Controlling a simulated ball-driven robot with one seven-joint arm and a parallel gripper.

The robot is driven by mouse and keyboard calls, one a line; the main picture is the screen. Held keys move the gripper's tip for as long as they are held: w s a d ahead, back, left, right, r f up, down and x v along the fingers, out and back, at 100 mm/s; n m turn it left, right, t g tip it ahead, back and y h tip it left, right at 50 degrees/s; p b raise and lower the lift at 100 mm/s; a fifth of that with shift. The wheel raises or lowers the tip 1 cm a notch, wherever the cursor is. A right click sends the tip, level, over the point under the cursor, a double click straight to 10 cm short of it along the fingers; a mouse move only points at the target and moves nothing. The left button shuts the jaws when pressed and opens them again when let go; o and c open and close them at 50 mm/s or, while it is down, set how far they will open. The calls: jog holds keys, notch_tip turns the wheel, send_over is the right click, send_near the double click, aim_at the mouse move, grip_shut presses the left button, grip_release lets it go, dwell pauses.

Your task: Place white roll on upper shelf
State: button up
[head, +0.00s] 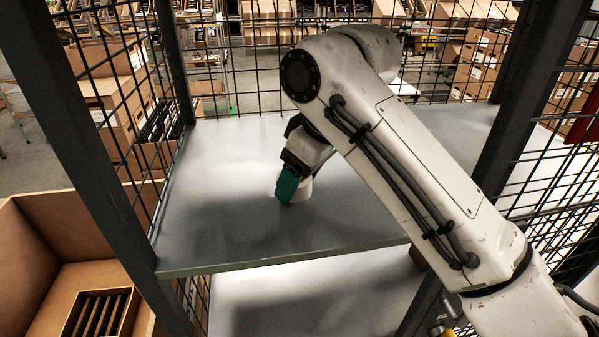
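My gripper (292,186) reaches down to the upper shelf (225,225), a flat grey board inside a dark metal frame. One teal finger shows, its tip close to the shelf surface. A small white piece, apparently the white roll (304,190), shows right beside this finger, low at the shelf surface. The finger covers part of it. The other finger is hidden, so I cannot tell whether the gripper is closed on the roll or open around it. My arm hides part of the shelf to the right.
Dark posts (85,130) and wire mesh (260,60) bound the shelf at the sides and back. The shelf is bare around the gripper. A lower shelf (290,305) lies beneath. An open carton (45,215) with a slotted insert stands at the lower left.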

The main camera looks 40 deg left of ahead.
jog(key=o, duration=0.4)
jog(key=shift+o, duration=0.2)
jog(key=shift+r, duration=0.1)
jog(key=b+v, duration=0.1)
jog(key=v, duration=0.6)
jog(key=shift+r, duration=0.3)
jog(key=shift+d, duration=0.1)
